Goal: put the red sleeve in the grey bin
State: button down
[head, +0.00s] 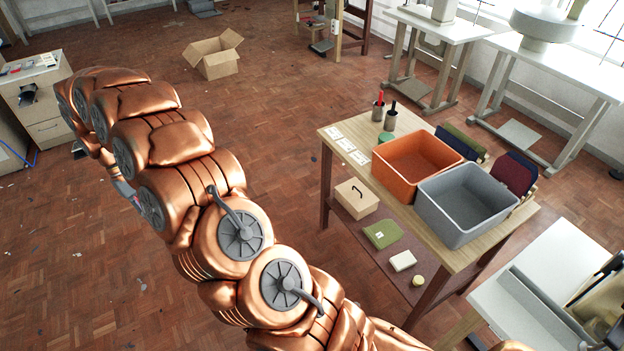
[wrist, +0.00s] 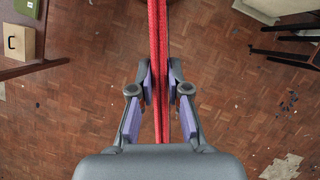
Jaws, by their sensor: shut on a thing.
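The red sleeve (wrist: 160,50) is a long, narrow red strip in the wrist view, running from the top edge down between my fingers. My gripper (wrist: 160,88) is shut on it, with purple pads on both sides. In the head view my copper arm hides most of the gripper and the sleeve. The grey bin (head: 467,205) stands on the wooden table at the right of the head view. Its visible inside looks empty. My gripper is well away from it, over the floor.
An orange bin (head: 416,163) stands beside the grey bin on the wooden table (head: 352,140). Dark cups with tools (head: 378,110) stand behind them. The lower shelf bears a tan box (head: 356,199) and a green cloth (head: 382,234). An open cardboard box (head: 212,58) sits on the floor.

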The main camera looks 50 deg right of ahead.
aim_at(458, 216)
jog(key=i, duration=0.6)
jog(key=z, duration=2.45)
jog(key=i, duration=0.5)
jog(key=z, duration=0.05)
